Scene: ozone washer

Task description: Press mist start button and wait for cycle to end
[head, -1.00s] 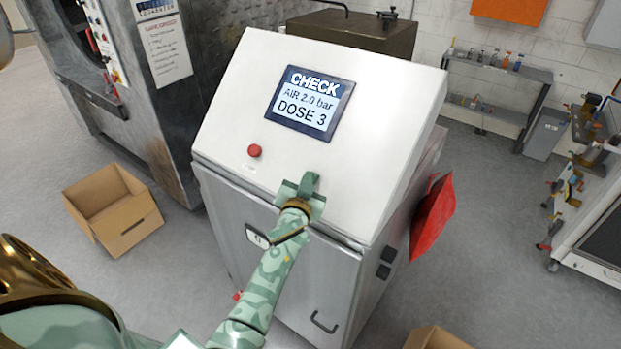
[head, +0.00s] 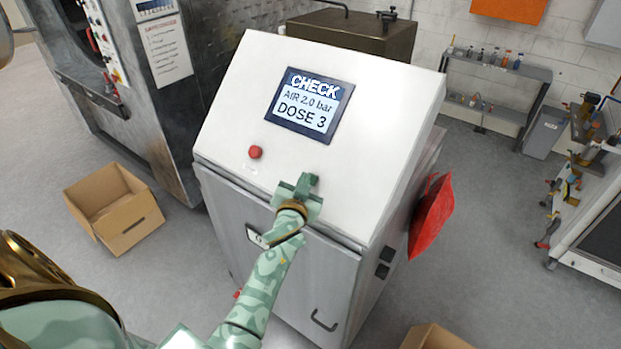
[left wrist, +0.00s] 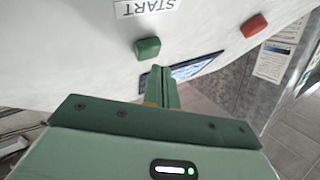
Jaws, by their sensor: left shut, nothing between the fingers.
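A pale cabinet with a sloped white panel (head: 352,146) stands in the middle of the head view. Its display (head: 309,104) reads CHECK, AIR 2.0 bar, DOSE 3. A red button (head: 255,152) is on the panel's lower left; it also shows in the left wrist view (left wrist: 254,25). A green button (left wrist: 148,48) beside a START label (left wrist: 146,6) shows in the left wrist view; my gripper hides it in the head view. My left gripper (head: 307,183) is shut and empty at the panel's lower edge. Its fingertips (left wrist: 161,72) appear close to the green button; contact is unclear.
An open cardboard box (head: 114,208) lies on the floor at left, beside a large metal machine (head: 150,100). A red cloth-like item (head: 431,215) hangs on the cabinet's right side.

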